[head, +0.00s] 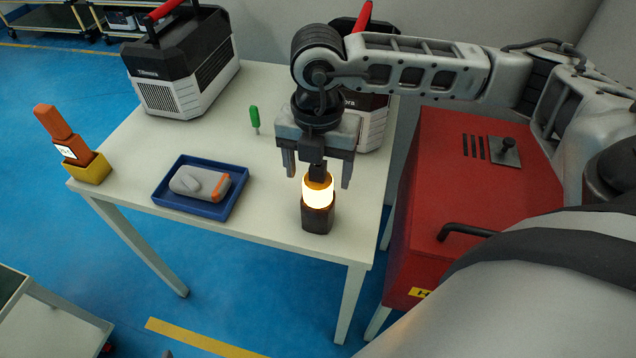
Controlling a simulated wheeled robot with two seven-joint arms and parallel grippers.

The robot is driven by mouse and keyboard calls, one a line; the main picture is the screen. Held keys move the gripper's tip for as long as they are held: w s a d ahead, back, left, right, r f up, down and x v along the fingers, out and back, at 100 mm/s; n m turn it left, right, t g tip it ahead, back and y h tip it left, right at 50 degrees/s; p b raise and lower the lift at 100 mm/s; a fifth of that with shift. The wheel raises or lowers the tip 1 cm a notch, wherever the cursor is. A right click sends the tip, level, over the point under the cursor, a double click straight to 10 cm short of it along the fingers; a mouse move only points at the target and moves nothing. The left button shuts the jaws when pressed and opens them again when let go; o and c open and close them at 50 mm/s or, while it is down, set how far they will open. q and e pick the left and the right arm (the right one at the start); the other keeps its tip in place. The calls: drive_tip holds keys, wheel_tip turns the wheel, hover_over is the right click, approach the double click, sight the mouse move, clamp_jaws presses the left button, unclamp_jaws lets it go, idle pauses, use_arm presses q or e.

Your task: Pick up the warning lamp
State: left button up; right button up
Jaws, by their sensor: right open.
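The warning lamp (318,192) stands upright on the white table (270,215) near its front right corner. My right gripper (317,178) is above the lamp and points down. Its fingers are spread apart, one on each side of the lamp's upper part. I cannot tell whether they touch it. The gripper body hides the lamp's top. My left gripper does not show.
A blue tray (239,201) with a grey and orange device (199,183) lies left of the lamp. A green-handled tool (254,118) stands behind. A yellow holder (91,171) with an orange handset is at the left corner. Black-and-white cases (185,65) stand at the back. A red cabinet (445,190) is to the right.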

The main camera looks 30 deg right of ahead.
drive_tip(key=shift+d+f, duration=0.1)
drive_tip(key=shift+f, duration=1.35)
drive_tip(key=c, duration=1.5)
drive_tip(key=shift+r, duration=0.15)
